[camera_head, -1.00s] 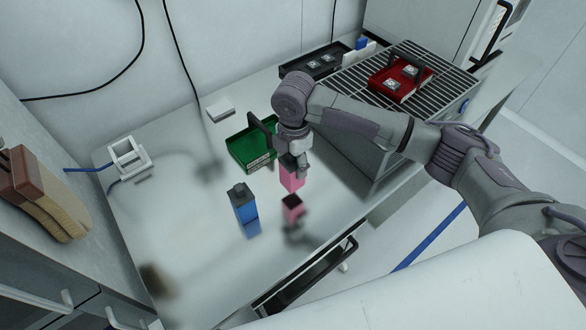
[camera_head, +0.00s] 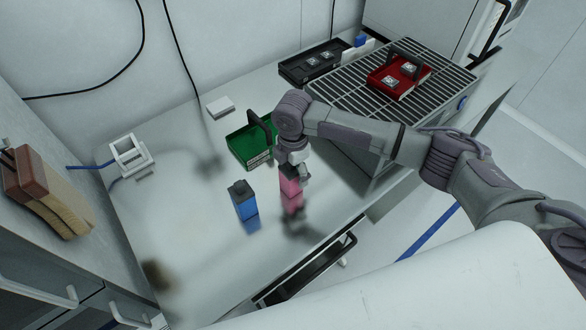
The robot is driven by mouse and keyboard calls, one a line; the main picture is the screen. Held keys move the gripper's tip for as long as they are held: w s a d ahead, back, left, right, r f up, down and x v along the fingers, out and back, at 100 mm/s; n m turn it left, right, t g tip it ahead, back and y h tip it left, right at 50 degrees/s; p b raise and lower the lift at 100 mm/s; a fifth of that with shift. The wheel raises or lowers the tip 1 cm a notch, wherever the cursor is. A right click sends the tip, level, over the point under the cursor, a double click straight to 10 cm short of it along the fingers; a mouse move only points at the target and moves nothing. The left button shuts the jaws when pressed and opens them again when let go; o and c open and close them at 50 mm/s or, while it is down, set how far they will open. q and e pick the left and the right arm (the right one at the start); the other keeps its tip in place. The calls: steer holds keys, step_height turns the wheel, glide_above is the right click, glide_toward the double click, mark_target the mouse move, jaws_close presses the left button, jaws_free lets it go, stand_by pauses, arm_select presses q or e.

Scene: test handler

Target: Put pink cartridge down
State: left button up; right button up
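The pink cartridge (camera_head: 289,187) is upright at the table surface, and its bottom appears to meet its own reflection. My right gripper (camera_head: 294,175) points down from above and is shut on its upper part. The gripper hides the cartridge's top. The blue cartridge (camera_head: 245,205) with a dark cap stands upright on the table just to the left, apart from the pink one. My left gripper is not in view.
A green tray (camera_head: 240,152) with a dark handle lies behind the cartridges. A red tray (camera_head: 399,90) with small parts sits on the slatted top (camera_head: 352,100) at right. A black tray (camera_head: 295,73) is at the back. The table's left part is mostly clear.

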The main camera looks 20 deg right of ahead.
steer(key=shift+r, duration=0.1)
step_height(320, 180, up, 11)
steer(key=b, duration=0.3)
steer(key=shift+r, duration=0.6)
